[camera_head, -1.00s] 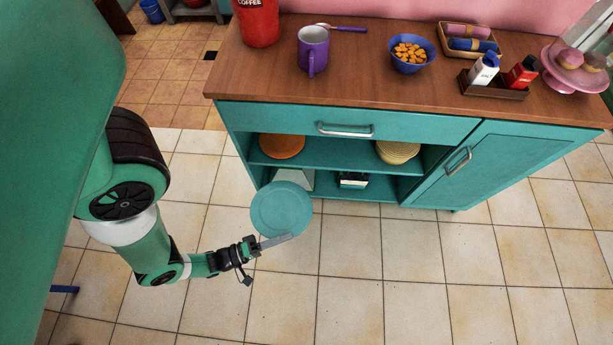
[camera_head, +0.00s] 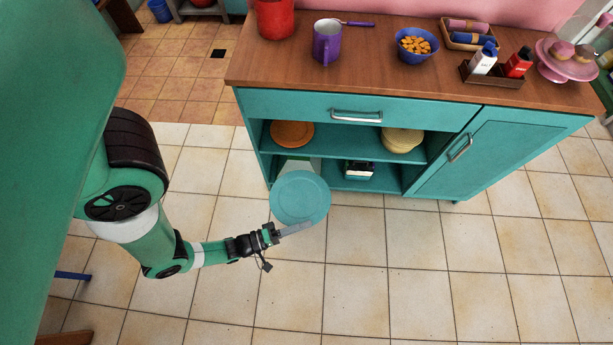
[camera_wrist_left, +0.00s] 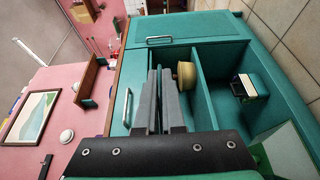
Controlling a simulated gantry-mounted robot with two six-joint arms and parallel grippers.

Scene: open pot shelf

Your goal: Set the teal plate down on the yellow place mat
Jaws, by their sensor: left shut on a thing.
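The teal plate (camera_head: 300,197) is round and shows its broad face in the head view, in front of the left part of the open cabinet. My left gripper (camera_head: 296,229) is shut on the plate at its near edge and holds it clear of the cabinet. No yellow place mat shows in either view. My right gripper is not in view.
A black-and-white item (camera_head: 359,170) stands below. The wooden top holds a purple mug (camera_head: 326,41) and a bowl (camera_head: 415,45).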

